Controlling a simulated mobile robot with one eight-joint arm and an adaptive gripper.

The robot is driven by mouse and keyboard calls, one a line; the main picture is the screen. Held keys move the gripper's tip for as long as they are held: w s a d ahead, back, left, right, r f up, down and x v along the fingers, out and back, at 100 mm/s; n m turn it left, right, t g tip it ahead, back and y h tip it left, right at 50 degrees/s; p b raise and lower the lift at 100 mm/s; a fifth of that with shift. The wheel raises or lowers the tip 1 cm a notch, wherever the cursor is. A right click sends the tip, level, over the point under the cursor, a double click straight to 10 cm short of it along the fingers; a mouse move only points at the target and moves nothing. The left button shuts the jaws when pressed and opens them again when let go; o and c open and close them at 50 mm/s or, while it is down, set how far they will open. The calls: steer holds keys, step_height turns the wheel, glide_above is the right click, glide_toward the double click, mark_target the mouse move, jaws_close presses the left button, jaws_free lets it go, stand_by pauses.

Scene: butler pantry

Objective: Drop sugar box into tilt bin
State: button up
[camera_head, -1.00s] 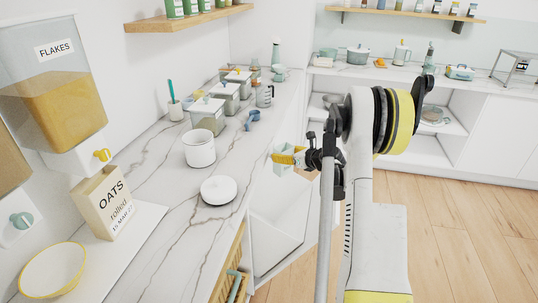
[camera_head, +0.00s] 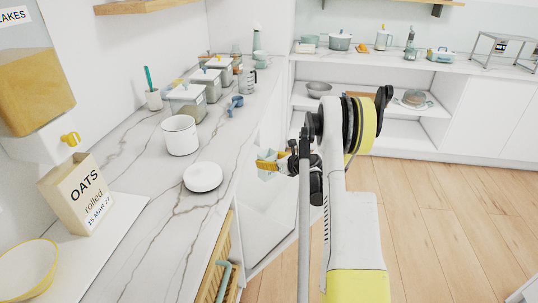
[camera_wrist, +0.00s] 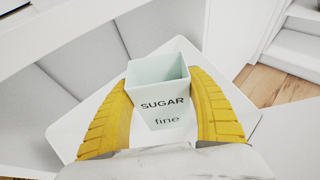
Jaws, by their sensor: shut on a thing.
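The sugar box (camera_wrist: 158,95) is a pale green, open-topped box marked "SUGAR fine". In the wrist view it stands between the two yellow fingers of my gripper (camera_wrist: 160,108), which are shut on its sides. In the head view my gripper (camera_head: 270,162) is beside the counter's front edge, and the box (camera_head: 266,174) shows only in part behind the fingers. The tilt bin (camera_head: 268,222) appears as a white tilted-out opening in the counter front, below the gripper. In the wrist view white panels surround the box from below; the box's base is partly hidden.
A slatted wooden front with a green handle (camera_head: 222,280) is nearer. Wooden floor (camera_head: 430,215) is clear at right.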

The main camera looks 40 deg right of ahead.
steer(key=w+a+f, duration=0.2)
steer(key=w+f, duration=0.1)
steer(key=f, duration=0.8)
steer(key=shift+a+f, duration=0.2)
steer(key=shift+a, duration=0.2)
steer(key=shift+w, duration=0.1)
steer(key=o, duration=1.5)
steer(key=shift+c, duration=0.2)
steer(key=v, duration=0.7)
steer(key=shift+s+r, duration=0.2)
